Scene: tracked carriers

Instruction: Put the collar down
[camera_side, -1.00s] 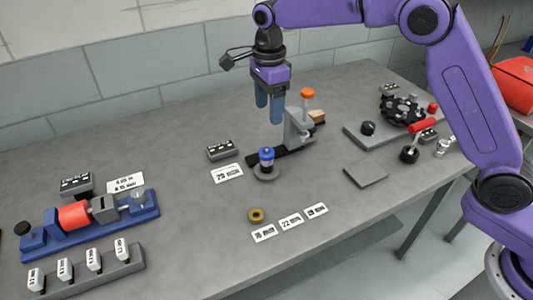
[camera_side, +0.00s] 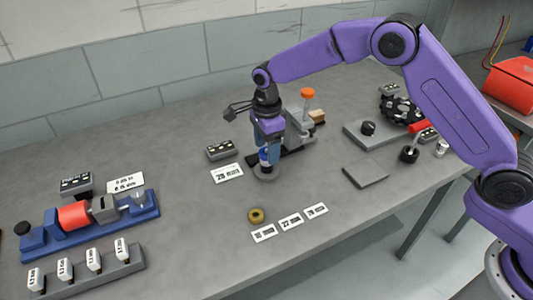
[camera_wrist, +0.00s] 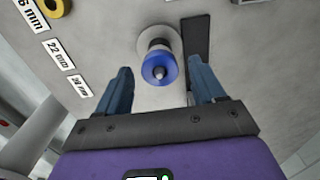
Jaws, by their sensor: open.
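A blue collar (camera_wrist: 160,66) sits on a small upright post with a round grey base (camera_side: 265,176). In the side view my gripper (camera_side: 266,152) is lowered around the post's top and partly hides the blue collar. In the wrist view my gripper (camera_wrist: 160,88) is open, with one blue finger on each side of the blue collar and visible gaps. A yellow-brown ring-shaped collar (camera_side: 257,216) lies flat on the table, and its edge also shows in the wrist view (camera_wrist: 55,7).
A clamp stand with an orange knob (camera_side: 307,94) is close behind my gripper. A blue fixture with a red cylinder (camera_side: 74,216) stands at left.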

